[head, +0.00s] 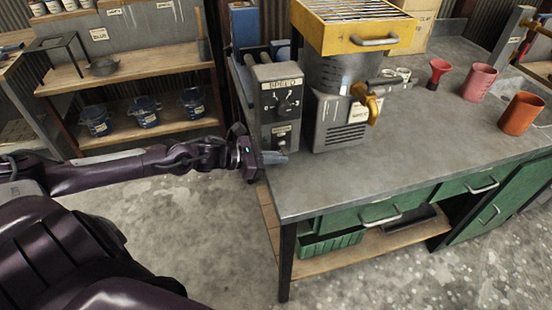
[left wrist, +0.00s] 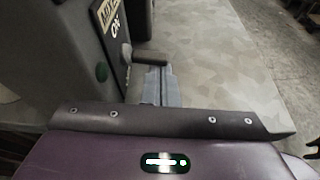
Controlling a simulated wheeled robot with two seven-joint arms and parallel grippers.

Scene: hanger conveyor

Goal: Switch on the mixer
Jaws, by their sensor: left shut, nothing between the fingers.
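The mixer is a grey machine (head: 340,125) with a yellow grated hopper (head: 355,25) on top, standing on the bench's left end. Beside it stands a grey control box (head: 268,78) with a dark dial (head: 288,103) and a small labelled plate low on its front. In the left wrist view the label (left wrist: 112,24) reads "ON", and a stubby grey-brown lever (left wrist: 150,58) juts out near it. My left gripper (head: 276,157) is shut and empty, low in front of the box. Its fingers (left wrist: 158,88) lie just below the lever; contact is unclear. My right gripper is out of view.
The grey workbench (head: 420,150) is clear in front of the mixer. A red funnel (head: 437,73), pink cup (head: 480,82) and orange cup (head: 521,114) stand to the right. Green drawers (head: 365,217) are below. Shelves with blue containers (head: 145,111) stand behind my left arm.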

